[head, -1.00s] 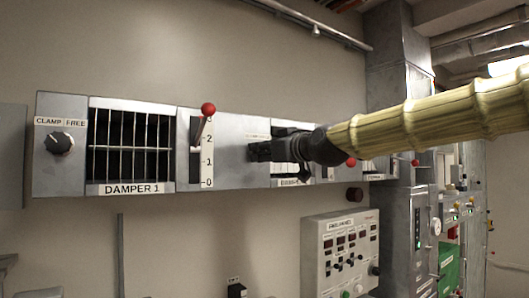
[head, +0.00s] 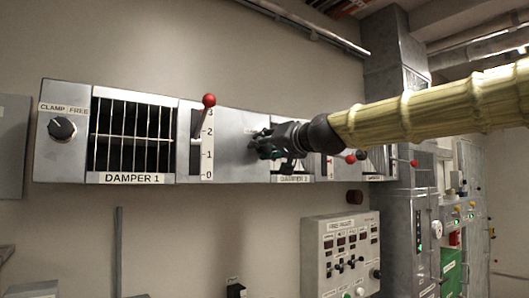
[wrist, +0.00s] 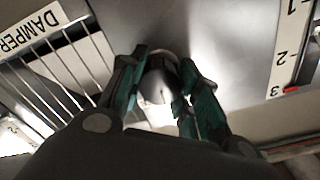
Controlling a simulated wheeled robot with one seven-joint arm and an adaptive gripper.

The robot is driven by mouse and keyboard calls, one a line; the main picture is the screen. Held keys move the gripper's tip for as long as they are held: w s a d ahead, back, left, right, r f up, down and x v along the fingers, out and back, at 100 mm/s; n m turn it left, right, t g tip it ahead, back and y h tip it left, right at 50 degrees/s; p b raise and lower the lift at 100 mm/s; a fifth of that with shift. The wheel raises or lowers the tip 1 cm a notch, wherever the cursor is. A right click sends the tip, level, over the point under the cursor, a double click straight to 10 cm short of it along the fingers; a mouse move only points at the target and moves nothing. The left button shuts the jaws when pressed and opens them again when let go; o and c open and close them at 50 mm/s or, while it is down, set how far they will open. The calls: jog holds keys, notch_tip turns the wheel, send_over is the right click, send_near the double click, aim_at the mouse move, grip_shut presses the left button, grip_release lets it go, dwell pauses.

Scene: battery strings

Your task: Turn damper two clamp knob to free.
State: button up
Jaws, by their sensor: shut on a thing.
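My gripper (head: 262,145) is at the panel left of the second damper grille (head: 290,163), whose label is partly legible. In the wrist view, its two green-padded fingers (wrist: 160,88) are shut on the dark round damper two clamp knob (wrist: 157,86), one on each side. A pale mark shows on the knob's face. In the head view the gripper hides this knob. The bright label plate (wrist: 160,122) by the knob is mostly covered, so its words and the knob's setting cannot be read.
Left are the damper 1 clamp knob (head: 62,128), the damper 1 grille (head: 131,138) and a red-ball lever (head: 208,101) standing out near the gripper. More levers (head: 361,155) are under my arm. A control box (head: 341,254) hangs below right.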

jog(key=m, duration=0.4)
jog(key=shift+d+r+m+b, duration=0.15)
jog(key=shift+r+m+b, duration=0.15)
jog(key=shift+b, duration=0.1)
jog(key=shift+m, duration=2)
jog(key=o, duration=0.9)
jog(key=shift+d, duration=0.1)
